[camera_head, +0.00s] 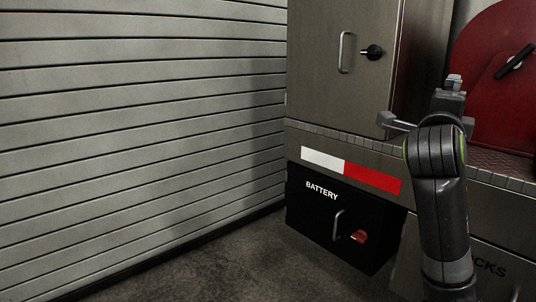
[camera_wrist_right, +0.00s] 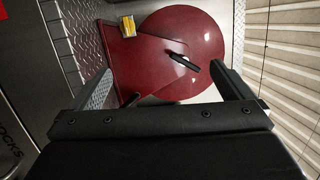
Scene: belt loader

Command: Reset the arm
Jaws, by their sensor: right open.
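My right arm (camera_head: 440,210) rises from the lower right of the head view, in front of the grey cabinet body. My right gripper (camera_head: 420,100) is at the arm's top, with its fingers spread apart. In the right wrist view the right gripper (camera_wrist_right: 163,85) shows both fingers wide apart with nothing between them held. Beyond them is a red housing (camera_wrist_right: 130,65) with a round red disc (camera_wrist_right: 205,30) and a black handle (camera_wrist_right: 184,62). I cannot see a touch between fingers and housing. My left gripper is in neither view.
A grey slatted shutter (camera_head: 140,120) fills the left. A tall cabinet door (camera_head: 330,60) with a handle stands above a black battery box (camera_head: 310,215). Bare floor (camera_head: 220,265) lies in front.

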